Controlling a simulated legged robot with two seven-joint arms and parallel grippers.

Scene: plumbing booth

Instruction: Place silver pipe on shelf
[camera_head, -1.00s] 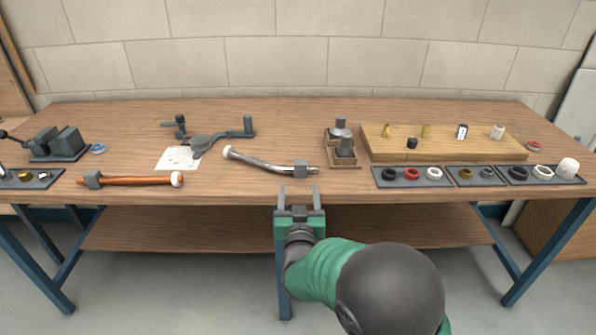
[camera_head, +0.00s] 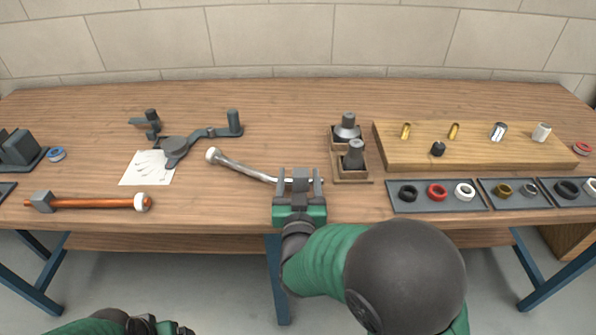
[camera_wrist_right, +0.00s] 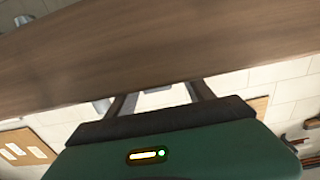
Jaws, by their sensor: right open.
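The silver pipe (camera_head: 240,169) lies bent on the workbench near its front edge. It has a white cap at its left end and a grey block (camera_head: 300,179) near its right end. My right gripper (camera_head: 299,177) is open, its two fingers pointing away on either side of the grey block; contact cannot be told. In the right wrist view, the open fingers (camera_wrist_right: 160,92) show below the wooden surface. The lower wooden shelf (camera_head: 170,242) shows in part under the workbench. My left gripper (camera_head: 155,326) is at the bottom edge, mostly cut off.
A copper pipe (camera_head: 95,202) lies left on the bench. A grey bending tool (camera_head: 178,149) and paper (camera_head: 147,171) lie behind it. Wooden holders with grey fittings (camera_head: 352,178), a wooden board (camera_head: 470,154) and trays of rings (camera_head: 436,207) stand right. The back middle is clear.

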